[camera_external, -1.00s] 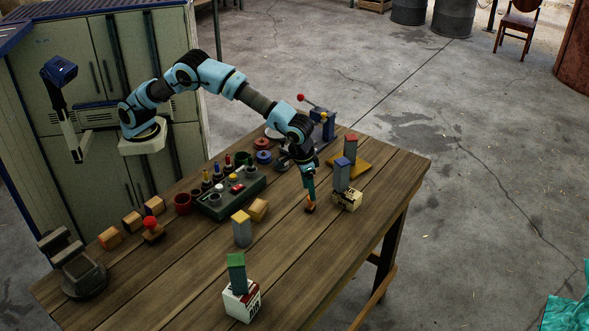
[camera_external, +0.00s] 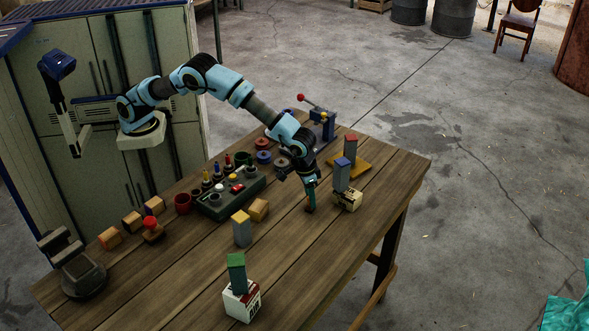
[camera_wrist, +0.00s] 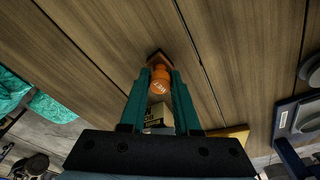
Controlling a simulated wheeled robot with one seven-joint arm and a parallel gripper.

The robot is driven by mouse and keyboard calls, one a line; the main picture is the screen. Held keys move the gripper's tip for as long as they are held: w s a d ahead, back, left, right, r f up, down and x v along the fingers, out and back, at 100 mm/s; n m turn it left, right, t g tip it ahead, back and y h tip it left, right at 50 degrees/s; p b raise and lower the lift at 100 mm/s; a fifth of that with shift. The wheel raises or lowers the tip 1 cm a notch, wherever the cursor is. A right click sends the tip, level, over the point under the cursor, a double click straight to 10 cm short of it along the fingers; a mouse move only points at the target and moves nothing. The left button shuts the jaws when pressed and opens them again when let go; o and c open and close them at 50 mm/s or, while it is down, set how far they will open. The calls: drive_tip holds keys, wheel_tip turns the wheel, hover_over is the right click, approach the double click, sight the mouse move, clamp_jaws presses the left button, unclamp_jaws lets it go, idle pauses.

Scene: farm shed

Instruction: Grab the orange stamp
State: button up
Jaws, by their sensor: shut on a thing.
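The orange stamp (camera_wrist: 160,78) shows in the wrist view, between the two green fingertips of my gripper (camera_wrist: 161,82). Its orange knob is between the fingers and its darker square base shows just beyond the tips. My gripper is shut on the stamp. In the external view my gripper (camera_external: 310,206) points down at the table just left of a cream box, and its fingers hide most of the stamp. I cannot tell whether the stamp's base touches the wood.
The cream box with a blue-topped grey block (camera_external: 342,175) stands close to the right of my gripper. A green tray of tools (camera_external: 230,203) lies to the left. A red-knobbed stamp (camera_external: 152,232) stands farther left.

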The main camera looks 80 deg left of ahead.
clamp_jaws()
